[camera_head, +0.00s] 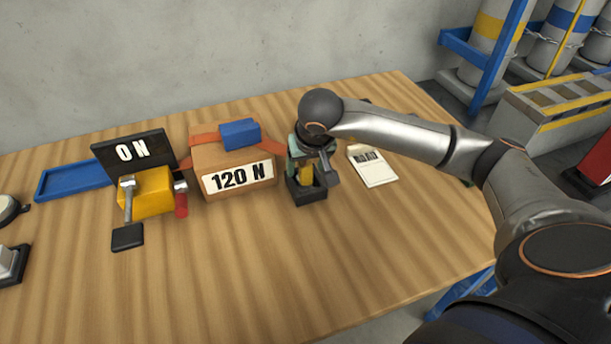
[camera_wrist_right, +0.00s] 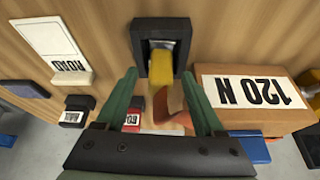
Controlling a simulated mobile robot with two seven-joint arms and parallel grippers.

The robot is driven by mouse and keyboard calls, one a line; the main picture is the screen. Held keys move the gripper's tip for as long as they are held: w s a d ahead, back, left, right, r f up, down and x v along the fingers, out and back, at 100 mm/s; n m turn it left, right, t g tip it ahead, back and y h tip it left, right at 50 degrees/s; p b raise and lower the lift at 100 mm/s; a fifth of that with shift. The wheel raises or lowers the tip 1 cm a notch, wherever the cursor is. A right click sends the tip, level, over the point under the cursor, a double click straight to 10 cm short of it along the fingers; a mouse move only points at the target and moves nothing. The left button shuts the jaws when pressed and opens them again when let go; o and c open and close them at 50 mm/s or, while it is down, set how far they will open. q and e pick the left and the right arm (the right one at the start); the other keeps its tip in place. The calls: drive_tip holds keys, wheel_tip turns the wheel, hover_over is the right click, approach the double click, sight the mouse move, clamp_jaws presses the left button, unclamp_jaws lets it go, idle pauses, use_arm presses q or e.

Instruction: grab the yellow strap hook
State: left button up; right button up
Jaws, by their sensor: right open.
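The yellow strap hook (camera_wrist_right: 160,68) sits in a black square holder (camera_wrist_right: 140,52) on the wooden table, to the right of the box marked 120 N in the head view. Its yellow part also shows low in the holder in the head view (camera_head: 305,175). My right gripper (camera_wrist_right: 159,76) is open, its two green fingers on either side of the hook, with a gap on both sides in the wrist view. In the head view the right gripper (camera_head: 311,158) hangs over the holder and partly hides the hook. My left gripper is not in view.
The brown 120 N box (camera_head: 228,156) with an orange strap and blue buckle stands close left of the holder. A yellow block (camera_head: 147,194) stands before a dark 0 N sign (camera_head: 132,150). A white card (camera_head: 373,168) lies right.

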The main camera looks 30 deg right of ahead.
drive_tip(key=shift+x, duration=0.95)
drive_tip(key=shift+c, duration=0.2)
clamp_jaws()
